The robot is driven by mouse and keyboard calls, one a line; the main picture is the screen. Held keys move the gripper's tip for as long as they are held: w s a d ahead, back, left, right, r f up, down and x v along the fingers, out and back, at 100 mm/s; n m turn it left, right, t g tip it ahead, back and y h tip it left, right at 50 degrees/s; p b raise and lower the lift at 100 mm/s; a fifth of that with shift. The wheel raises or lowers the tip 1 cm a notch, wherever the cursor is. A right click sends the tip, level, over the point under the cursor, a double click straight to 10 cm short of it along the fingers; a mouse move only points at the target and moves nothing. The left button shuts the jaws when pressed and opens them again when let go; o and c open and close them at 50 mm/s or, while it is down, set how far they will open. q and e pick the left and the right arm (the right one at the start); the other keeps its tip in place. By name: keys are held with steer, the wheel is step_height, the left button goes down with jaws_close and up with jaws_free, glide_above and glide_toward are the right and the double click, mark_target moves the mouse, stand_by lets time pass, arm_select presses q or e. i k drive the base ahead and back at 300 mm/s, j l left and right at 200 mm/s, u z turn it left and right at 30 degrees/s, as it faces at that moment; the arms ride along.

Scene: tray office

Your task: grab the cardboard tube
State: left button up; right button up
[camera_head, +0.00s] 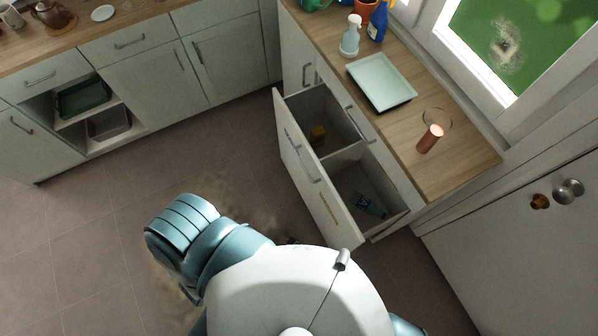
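A short copper-brown cylinder (430,138), which looks like the cardboard tube, stands on the wooden counter (455,172) at the right, near its front edge. It leans slightly in the view, and its round top end is lighter. A thin dark ring outline shows on the counter just behind it. My white body and a teal arm part fill the bottom middle, well below and left of the tube. Neither gripper can be made out, and nothing of mine touches the tube.
A pale tray (381,82), a white spray bottle (350,38) and a blue bottle (378,22) stand farther back on this counter. An open drawer (322,190) juts out below, holding a yellow item and a bottle. A door with knobs (568,190) is at right.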

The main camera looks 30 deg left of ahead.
mark_target(435, 132)
steer(key=k+l, duration=0.25)
steer(key=k, duration=0.2)
steer(key=k+l+u, duration=0.1)
steer(key=k, duration=0.35)
steer(key=k+l+u, duration=0.1)
steer(key=k+l, duration=0.2)
steer(key=k, duration=0.2)
